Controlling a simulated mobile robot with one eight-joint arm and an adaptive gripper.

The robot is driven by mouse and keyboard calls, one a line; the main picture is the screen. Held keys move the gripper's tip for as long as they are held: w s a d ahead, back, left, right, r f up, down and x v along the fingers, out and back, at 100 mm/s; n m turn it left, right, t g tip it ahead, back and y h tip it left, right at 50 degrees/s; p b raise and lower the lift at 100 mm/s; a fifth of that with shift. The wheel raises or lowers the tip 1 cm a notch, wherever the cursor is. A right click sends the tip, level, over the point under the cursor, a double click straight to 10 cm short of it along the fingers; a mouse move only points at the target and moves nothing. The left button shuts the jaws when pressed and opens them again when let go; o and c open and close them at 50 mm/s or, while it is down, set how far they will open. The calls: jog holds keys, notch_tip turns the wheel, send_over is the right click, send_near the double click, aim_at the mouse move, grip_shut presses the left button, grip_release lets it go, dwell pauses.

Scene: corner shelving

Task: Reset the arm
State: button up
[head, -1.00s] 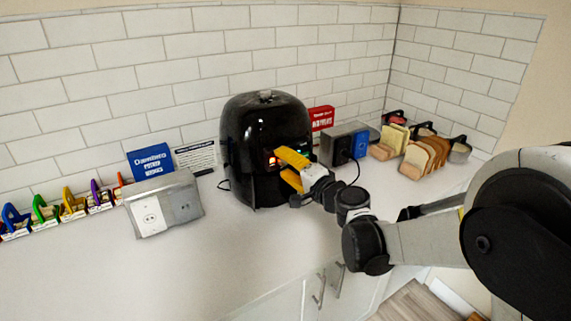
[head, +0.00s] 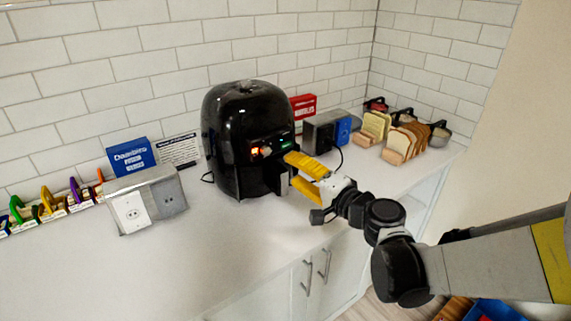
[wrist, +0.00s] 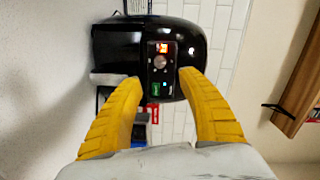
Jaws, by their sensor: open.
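My gripper (head: 297,174) has two yellow fingers and is open. In the head view it is just right of the front of a black air fryer (head: 250,125) on the white counter. In the wrist view the gripper (wrist: 162,88) has its fingers spread below the air fryer (wrist: 110,48), with nothing between them but the view of its lit panel (wrist: 161,62). I cannot tell whether a fingertip touches the fryer.
A grey outlet box (head: 148,200) and a blue box (head: 131,157) stand left of the fryer. A red box (head: 303,107), a dark toaster-like box (head: 321,131) and bread slices (head: 408,138) stand to the right. The front counter (head: 200,260) is clear.

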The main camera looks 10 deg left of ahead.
jog(key=shift+s+d, duration=0.1)
jog(key=s+d+f+n+g+h, duration=0.1)
jog(key=s+d+f+h, duration=0.1)
jog(key=s+d+h, duration=0.2)
jog(key=s+d+f+n+g+h, duration=0.1)
jog(key=s+d+h, duration=0.4)
jog(key=s+d, duration=0.6)
jog(key=s+d+f+n+g+h, duration=0.1)
jog(key=s+d+f+n+h, duration=0.2)
jog(key=s+d, duration=0.4)
jog(key=d+h, duration=0.1)
jog(key=d, duration=0.8)
jog(key=shift+s+d+g+h, duration=0.25)
jog(key=shift+s+g+h, duration=0.05)
jog(key=shift+s, duration=0.1)
